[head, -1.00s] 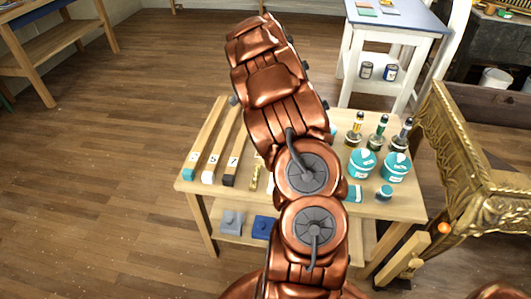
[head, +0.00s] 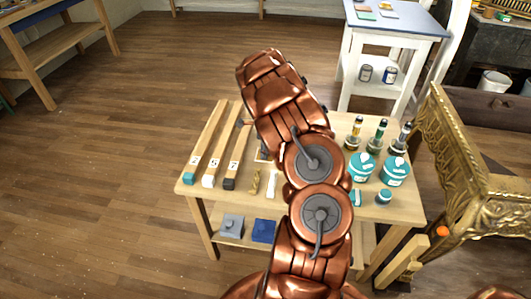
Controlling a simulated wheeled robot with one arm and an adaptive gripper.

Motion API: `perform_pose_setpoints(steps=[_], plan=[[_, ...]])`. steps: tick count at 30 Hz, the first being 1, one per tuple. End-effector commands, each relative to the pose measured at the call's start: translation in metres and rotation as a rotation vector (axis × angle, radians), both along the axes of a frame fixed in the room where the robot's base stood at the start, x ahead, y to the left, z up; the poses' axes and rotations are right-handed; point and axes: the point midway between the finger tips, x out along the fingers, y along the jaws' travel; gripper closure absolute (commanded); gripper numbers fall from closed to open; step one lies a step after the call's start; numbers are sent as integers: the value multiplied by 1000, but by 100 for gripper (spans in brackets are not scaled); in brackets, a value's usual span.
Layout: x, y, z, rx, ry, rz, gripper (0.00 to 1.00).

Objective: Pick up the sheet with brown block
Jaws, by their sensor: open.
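I cannot make out a sheet with a brown block for certain. On the wooden table's lower shelf, a grey block sits on a grey sheet (head: 231,226) and a blue block sits on a blue sheet (head: 264,231). My arm hides the shelf to their right. Small flat coloured pieces, one pinkish-brown (head: 390,13) and one green (head: 366,15), lie on the blue-topped white table at the back. They are too small to read. My gripper is not visible; my copper arm rises through the middle of the view and covers part of the wooden table.
The wooden table (head: 408,208) holds long sticks with teal, white and dark ends (head: 229,184), teal jars (head: 394,170) and several small bottles. A white table (head: 352,68) stands behind it. A gilt console (head: 455,165) is close on the right. Floor at left is clear.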

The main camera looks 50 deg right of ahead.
Motion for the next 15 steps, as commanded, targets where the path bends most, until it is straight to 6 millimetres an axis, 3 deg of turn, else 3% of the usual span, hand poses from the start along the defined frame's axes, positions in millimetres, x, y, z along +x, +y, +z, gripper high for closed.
perform_pose_setpoints(steps=[8,15], plan=[[0,0,-4,-3,-1,1,55],[0,0,-4,-3,-1,1,80]])
